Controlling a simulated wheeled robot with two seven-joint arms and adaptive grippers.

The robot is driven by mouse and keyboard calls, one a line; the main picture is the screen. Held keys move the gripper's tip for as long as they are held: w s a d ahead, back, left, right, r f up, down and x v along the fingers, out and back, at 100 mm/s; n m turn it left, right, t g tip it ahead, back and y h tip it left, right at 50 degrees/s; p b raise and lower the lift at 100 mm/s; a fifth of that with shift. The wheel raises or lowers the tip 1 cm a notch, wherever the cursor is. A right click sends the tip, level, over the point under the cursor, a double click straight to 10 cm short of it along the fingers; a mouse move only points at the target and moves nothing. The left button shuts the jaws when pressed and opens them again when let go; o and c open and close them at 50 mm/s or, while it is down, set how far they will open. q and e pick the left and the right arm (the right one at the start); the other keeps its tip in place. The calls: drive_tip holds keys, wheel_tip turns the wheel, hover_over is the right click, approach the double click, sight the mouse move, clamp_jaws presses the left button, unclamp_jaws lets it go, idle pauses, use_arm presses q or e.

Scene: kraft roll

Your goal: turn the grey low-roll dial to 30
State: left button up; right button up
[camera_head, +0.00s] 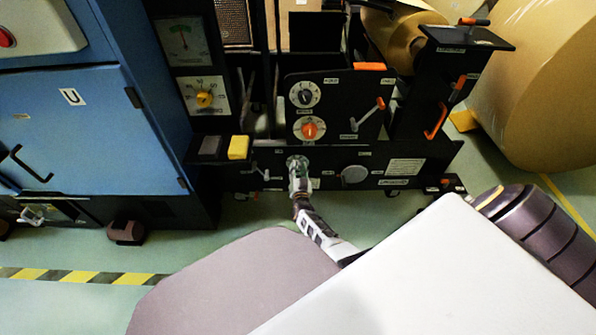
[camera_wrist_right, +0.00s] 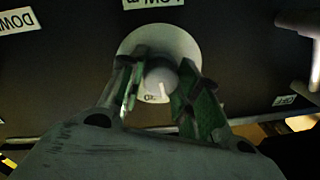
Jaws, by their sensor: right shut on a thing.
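The low-roll dial has a pale round plate (camera_wrist_right: 150,42) on the black front panel, with a grey knob (camera_wrist_right: 161,76) at its middle in the right wrist view. My right gripper (camera_wrist_right: 160,88) is shut on this knob, with a green-padded finger on each side. A white mark shows on the knob, beside a small number on the plate that is too blurred to read surely. In the head view my right gripper (camera_head: 298,168) reaches the lower panel and mostly hides the dial. My left gripper is not in view.
Above the dial are an orange knob (camera_head: 310,130) and a black knob (camera_head: 305,95). A round grey disc (camera_head: 354,174) is to its right. An orange-ended lever (camera_head: 368,115) is higher up. A yellow block (camera_head: 238,147) sits at left. A large kraft roll (camera_head: 545,80) stands at right.

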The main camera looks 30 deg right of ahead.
drive_tip(key=shift+f+m+b, duration=0.1)
drive_tip(key=shift+m+b, duration=0.35)
drive_tip(key=shift+m, duration=0.75)
drive_tip(key=m, duration=0.2)
drive_tip(key=shift+m+b, duration=0.3)
drive_tip(key=shift+b, duration=0.1)
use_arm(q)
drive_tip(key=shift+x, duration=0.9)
use_arm(e)
drive_tip(key=shift+m, duration=0.3)
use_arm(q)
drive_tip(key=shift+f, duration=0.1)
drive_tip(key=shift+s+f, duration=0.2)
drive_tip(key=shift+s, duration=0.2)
use_arm(e)
drive_tip(key=shift+a, duration=0.1)
drive_tip(key=o, duration=1)
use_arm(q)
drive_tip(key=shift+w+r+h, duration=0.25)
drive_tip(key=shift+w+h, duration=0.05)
